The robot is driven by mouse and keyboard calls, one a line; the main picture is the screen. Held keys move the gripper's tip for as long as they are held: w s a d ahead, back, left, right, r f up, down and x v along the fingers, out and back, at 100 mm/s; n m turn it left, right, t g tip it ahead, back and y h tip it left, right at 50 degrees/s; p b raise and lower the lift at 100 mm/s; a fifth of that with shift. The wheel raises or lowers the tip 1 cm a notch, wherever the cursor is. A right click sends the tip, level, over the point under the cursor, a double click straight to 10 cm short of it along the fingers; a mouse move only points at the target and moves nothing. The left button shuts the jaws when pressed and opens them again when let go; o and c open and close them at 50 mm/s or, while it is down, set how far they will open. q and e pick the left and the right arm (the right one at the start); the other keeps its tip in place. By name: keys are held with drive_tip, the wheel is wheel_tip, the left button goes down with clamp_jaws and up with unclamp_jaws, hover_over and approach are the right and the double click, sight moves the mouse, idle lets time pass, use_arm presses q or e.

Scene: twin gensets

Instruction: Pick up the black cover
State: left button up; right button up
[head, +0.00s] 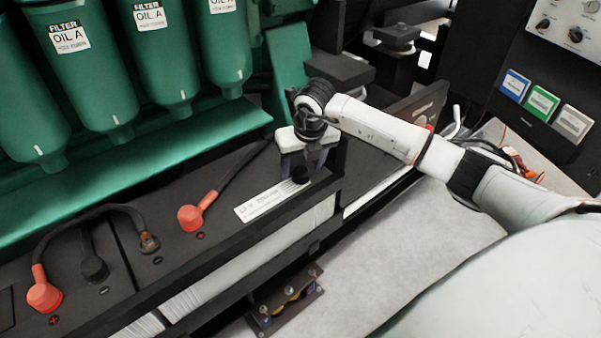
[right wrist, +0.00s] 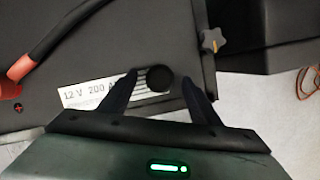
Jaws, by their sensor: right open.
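The black cover (head: 300,174) is a small round black cap on the top of the right-hand battery (head: 225,232), by the right end of its white label (head: 265,203). In the right wrist view the cover (right wrist: 159,78) shows as a dark disc over the label (right wrist: 100,92). My right gripper (head: 303,170) points down over the cover. Its two dark fingers (right wrist: 160,80) are apart, one on each side of the cover, with visible gaps in the wrist view. I cannot tell how far the fingertips are above the battery top. My left gripper is not in view.
Red terminal covers (head: 190,217) (head: 44,297) with black cables stand on the batteries to the left. Another dark terminal cap (head: 94,268) is on the left battery. Green oil filters (head: 160,60) hang behind.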

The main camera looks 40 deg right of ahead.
drive_tip(key=shift+w+f, duration=0.15)
drive_tip(key=shift+f, duration=0.35)
drive_tip(key=c, duration=1.1)
drive_tip(key=shift+r, duration=0.1)
